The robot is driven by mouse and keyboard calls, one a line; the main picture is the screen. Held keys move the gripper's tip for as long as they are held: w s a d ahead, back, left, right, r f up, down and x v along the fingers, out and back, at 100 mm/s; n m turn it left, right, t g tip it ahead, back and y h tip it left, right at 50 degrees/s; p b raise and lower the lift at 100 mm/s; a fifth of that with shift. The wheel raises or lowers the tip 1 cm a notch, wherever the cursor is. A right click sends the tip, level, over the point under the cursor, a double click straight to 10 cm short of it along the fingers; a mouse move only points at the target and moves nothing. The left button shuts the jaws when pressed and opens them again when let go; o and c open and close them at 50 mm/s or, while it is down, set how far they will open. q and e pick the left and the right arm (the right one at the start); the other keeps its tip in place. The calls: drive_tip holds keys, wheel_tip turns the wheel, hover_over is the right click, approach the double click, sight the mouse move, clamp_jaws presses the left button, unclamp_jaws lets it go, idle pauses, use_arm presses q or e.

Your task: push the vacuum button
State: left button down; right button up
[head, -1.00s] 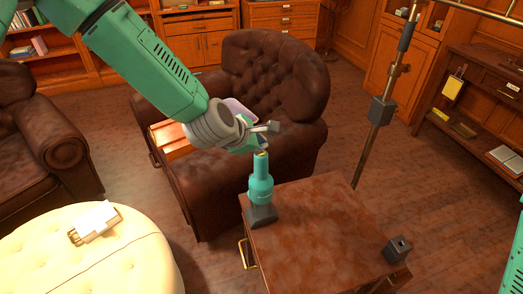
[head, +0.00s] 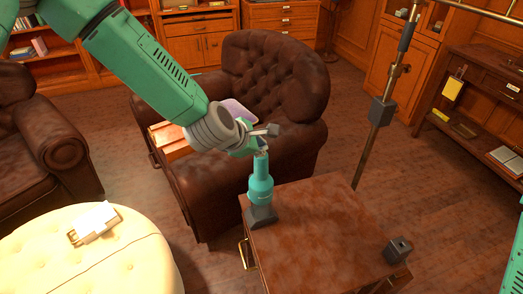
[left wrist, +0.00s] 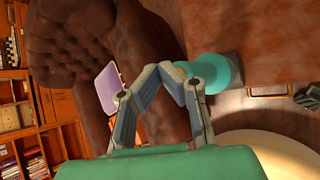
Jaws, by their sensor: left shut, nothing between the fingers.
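The vacuum (head: 260,185) is a teal upright handheld body in a dark base, at the near-left corner of the wooden table top. It also shows in the left wrist view as a teal round shape (left wrist: 222,72), just right of the fingers. My left gripper (head: 263,150) is shut and empty, with its fingertips at the top of the vacuum. In the left wrist view the fingertips (left wrist: 168,72) meet in front of the vacuum's edge. The button on top is hidden by the fingers, and I cannot tell whether they touch it. My right gripper is out of view.
The wooden table (head: 315,235) is mostly bare, with a small dark block (head: 397,249) at its right corner. A brown leather armchair (head: 275,80) stands close behind. A cream ottoman (head: 90,262) is at the lower left, and a brass pole (head: 370,150) rises at the right.

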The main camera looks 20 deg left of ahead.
use_arm(q)
drive_tip(key=shift+r+p, duration=0.3)
drive_tip(key=shift+r, duration=0.2)
wheel_tip(320, 180, up, 6)
drive_tip(key=p, duration=0.5)
